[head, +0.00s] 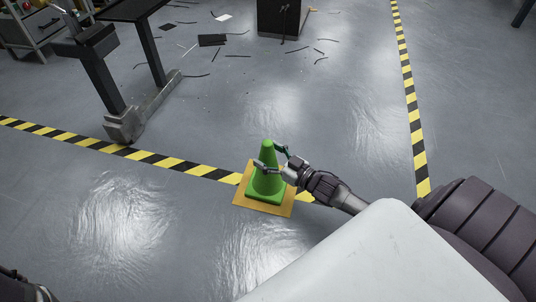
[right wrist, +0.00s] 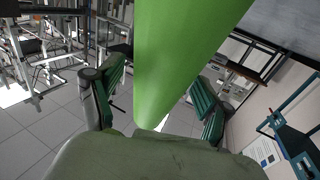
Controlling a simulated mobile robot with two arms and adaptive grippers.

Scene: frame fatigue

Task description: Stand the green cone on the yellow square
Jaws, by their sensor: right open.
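The green cone (head: 266,172) stands upright on the yellow square (head: 241,203), an orange-yellow patch on the grey floor. The square's edges show around the cone's base. My right gripper (head: 268,157) is open, with its fingers on either side of the cone's upper part. In the right wrist view the cone (right wrist: 180,60) fills the middle, between the two spread green-padded fingers (right wrist: 160,105). I cannot tell whether either finger touches it. Only a dark bit of my left arm shows at the bottom left corner of the head view; its fingers cannot be made out.
Yellow-black floor tape (head: 165,161) runs beside the square, and another strip (head: 411,105) lies to the right. A grey-footed table frame (head: 123,124) stands at the upper left. A dark cabinet (head: 279,18) and scattered dark pieces (head: 212,40) lie farther back. The floor around the square is clear.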

